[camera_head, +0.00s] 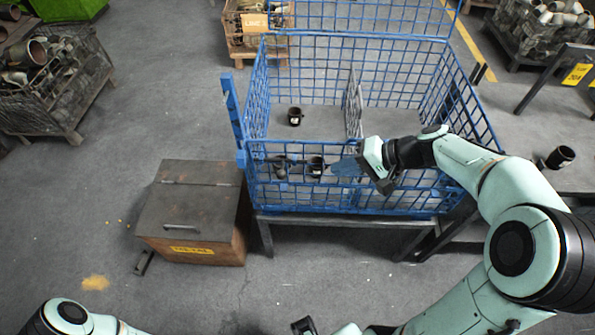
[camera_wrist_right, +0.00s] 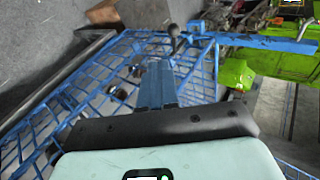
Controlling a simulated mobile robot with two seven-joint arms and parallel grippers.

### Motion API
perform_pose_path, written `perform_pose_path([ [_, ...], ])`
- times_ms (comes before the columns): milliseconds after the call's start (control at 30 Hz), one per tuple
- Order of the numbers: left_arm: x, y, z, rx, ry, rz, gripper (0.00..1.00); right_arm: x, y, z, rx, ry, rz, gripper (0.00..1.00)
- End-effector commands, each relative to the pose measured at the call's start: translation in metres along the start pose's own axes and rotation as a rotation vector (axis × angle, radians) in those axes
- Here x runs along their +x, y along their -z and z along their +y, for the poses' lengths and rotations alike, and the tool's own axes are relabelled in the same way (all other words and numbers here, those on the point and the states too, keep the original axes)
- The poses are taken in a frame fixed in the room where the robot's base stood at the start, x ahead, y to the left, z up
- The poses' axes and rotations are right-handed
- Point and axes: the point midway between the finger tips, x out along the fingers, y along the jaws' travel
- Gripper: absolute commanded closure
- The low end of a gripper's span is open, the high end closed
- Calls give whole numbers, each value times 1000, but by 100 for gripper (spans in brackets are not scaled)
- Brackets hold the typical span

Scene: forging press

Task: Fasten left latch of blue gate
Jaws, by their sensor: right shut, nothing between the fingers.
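The blue gate (camera_head: 345,198) is the front mesh panel of a blue wire crate and stands upright. Its left end meets the blue corner post (camera_head: 236,125); the left latch there is too small to make out. My right gripper (camera_head: 345,167) is shut and empty, at the gate's upper edge, right of that corner, pointing left. In the right wrist view its blue fingers (camera_wrist_right: 158,85) are together, and a dark ball-ended lever (camera_wrist_right: 174,32) shows just beyond the tips, beside blue bars. I cannot tell whether they touch. My left arm shows only in part at the bottom left; its gripper is unclear.
Dark pipe pieces, one (camera_head: 295,116) among them, lie in the crate, which a mesh divider (camera_head: 353,103) splits. A brown lidded box (camera_head: 190,210) stands left of the crate. A grey table (camera_head: 530,140) is at the right. The floor at left is mostly clear.

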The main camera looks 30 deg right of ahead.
Motion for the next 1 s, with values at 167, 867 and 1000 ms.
perform_pose_path([
  [167,0,0,0,0,0,1,57,36,-2,0,2,0,-7,100],
  [867,-10,3,5,2,-2,6,57,122,0,-18,0,-1,-1,100],
  [1000,-10,3,5,2,-2,6,57,122,0,-18,0,-1,0,100],
])
